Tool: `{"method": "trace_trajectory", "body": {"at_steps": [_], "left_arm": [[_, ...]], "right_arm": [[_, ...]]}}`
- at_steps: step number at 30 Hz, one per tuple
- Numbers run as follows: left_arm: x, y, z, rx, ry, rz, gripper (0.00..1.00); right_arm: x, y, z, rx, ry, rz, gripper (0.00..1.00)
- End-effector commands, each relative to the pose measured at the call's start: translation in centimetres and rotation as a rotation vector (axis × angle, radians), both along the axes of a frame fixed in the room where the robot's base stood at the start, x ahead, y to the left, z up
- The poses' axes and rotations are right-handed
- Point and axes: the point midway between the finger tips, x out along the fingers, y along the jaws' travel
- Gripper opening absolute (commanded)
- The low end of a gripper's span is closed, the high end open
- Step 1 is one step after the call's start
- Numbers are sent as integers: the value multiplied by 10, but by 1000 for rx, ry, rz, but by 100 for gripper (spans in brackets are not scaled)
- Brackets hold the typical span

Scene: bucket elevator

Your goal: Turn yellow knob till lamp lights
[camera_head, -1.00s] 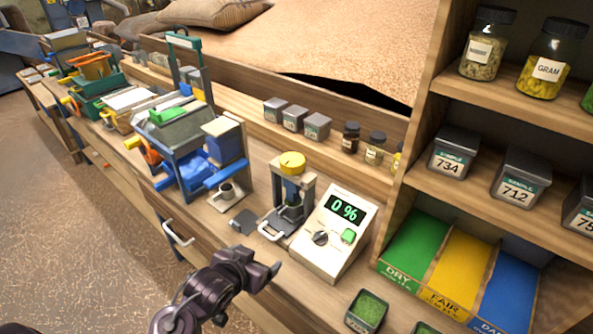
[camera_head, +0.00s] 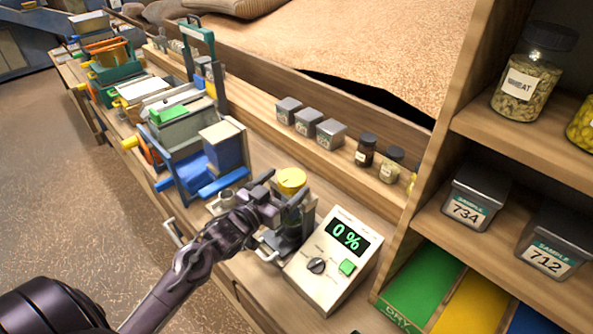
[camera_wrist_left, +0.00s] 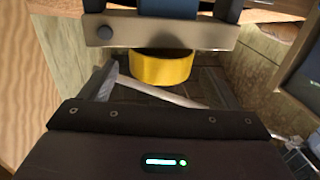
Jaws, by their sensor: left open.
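The yellow knob (camera_head: 291,180) is a round cap on top of a small grey press-like device (camera_head: 290,240) on the wooden bench. It also shows in the left wrist view (camera_wrist_left: 162,68), ahead of the gripper. My left gripper (camera_head: 280,190) is open right at the knob, with its fingers near the knob's left and front. I cannot tell whether they touch it. I cannot make out a lit lamp. My right gripper is out of view.
A blue and grey machine (camera_head: 205,150) stands left of the device. Small sample tins (camera_head: 308,122) and dark-capped bottles (camera_head: 366,149) stand on the ledge behind. A wooden shelf (camera_head: 520,150) with jars and sample boxes rises at the right.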

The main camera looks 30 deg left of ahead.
Motion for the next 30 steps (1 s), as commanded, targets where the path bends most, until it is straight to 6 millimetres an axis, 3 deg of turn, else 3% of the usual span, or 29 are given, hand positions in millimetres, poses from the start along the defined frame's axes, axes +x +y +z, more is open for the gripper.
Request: {"method": "trace_trajectory", "body": {"at_steps": [4, 9, 13, 20, 30], "left_arm": [[23, -4, 3, 1, -1, 1, 83], [39, -7, 1, 0, 0, 1, 83], [44, -8, 1, 1, 1, 0, 83], [44, -8, 0, 1, 1, 0, 83], [44, -8, 0, 1, 1, 0, 40]], "right_arm": [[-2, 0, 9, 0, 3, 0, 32], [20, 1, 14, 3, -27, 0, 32], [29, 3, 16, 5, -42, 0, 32], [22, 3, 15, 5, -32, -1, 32], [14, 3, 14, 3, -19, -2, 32]]}}
